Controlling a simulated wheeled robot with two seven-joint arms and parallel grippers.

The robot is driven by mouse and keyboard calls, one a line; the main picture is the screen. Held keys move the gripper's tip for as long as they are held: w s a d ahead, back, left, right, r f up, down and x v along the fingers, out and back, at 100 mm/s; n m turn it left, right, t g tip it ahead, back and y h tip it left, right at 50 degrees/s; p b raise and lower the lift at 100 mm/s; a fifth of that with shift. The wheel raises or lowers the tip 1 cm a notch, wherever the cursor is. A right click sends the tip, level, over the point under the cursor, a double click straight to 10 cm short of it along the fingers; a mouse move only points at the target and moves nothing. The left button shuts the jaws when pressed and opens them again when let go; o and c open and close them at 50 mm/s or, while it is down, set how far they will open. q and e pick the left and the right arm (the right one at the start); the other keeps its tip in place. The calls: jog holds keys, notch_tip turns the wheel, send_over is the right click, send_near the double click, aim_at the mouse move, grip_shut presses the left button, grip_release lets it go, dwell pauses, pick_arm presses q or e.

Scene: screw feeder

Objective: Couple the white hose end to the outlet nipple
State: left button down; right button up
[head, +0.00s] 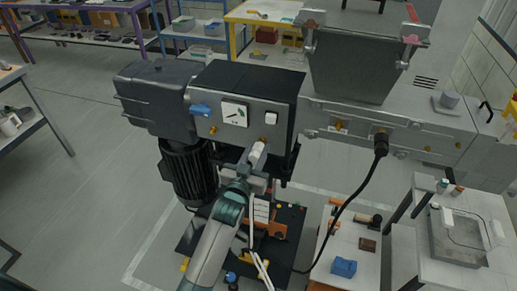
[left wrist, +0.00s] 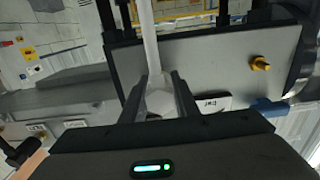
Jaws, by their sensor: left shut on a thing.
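My left gripper (head: 251,168) reaches up from below to the front of the dark control box (head: 282,93). It is shut on the white hose end (head: 257,153), which also shows between its dark fingers (left wrist: 158,95) in the left wrist view. The white hose (left wrist: 149,35) trails from the grip and hangs down in the head view. A brass nipple (head: 264,140) on the panel is just beside the hose end; contact is unclear. Another brass nipple (head: 213,128) sits below the blue handle and shows clear of the gripper in the left wrist view (left wrist: 260,63). My right gripper is not in view.
A dark motor (head: 185,175) stands left of my arm. A black cable (head: 350,198) hangs from the feeder trough (head: 430,125) at the right. Small tables with a blue block (head: 344,267) and a grey tray (head: 457,243) stand at lower right. Open floor lies left.

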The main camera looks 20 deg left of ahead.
aim_at(253, 159)
pick_arm(q)
jog(key=shift+s+r, duration=0.1)
jog(key=shift+s, duration=0.05)
dwell(0.5)
jog(key=shift+s+p, duration=0.4)
jog(key=shift+s, duration=0.05)
jog(key=shift+s, duration=0.15)
dwell(0.4)
jog(key=shift+s, duration=0.15)
jog(key=shift+s+a+p, duration=0.1)
jog(key=shift+s+p, duration=0.55)
jog(key=shift+s, duration=0.55)
jog(key=shift+s+p, duration=0.45)
jog(key=shift+s, duration=0.8)
dwell(0.5)
